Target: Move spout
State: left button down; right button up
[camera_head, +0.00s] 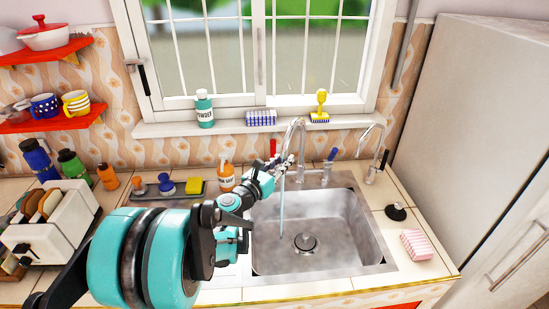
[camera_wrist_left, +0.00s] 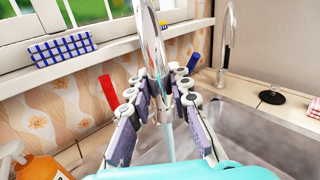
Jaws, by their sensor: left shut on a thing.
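The chrome spout (camera_head: 298,128) rises behind the sink (camera_head: 345,259) and curves over the basin, and a thin stream of water falls from it. My left gripper (camera_head: 283,165) is at the spout's downturned end, reaching in from the left. In the left wrist view my left gripper (camera_wrist_left: 163,100) has its two fingers on either side of the spout (camera_wrist_left: 154,55), shut on it. A red handle (camera_head: 273,148) and a blue handle (camera_head: 332,155) stand to either side of the spout. My right gripper is not in view.
A second slim faucet (camera_head: 371,150) stands at the right, with a black plug (camera_head: 396,211) and a pink striped sponge (camera_head: 416,245) on the counter. The basin is empty.

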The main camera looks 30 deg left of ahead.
pick_arm(q)
jog(key=w+d, duration=0.3)
jog(key=d, duration=0.6)
jog(key=shift+w, duration=0.2)
jog(key=c, duration=1.4)
grip_release()
jog(key=shift+d, duration=0.15)
jog(key=shift+o, duration=0.2)
jog(key=s, duration=1.2)
jog(key=shift+a, duration=0.4)
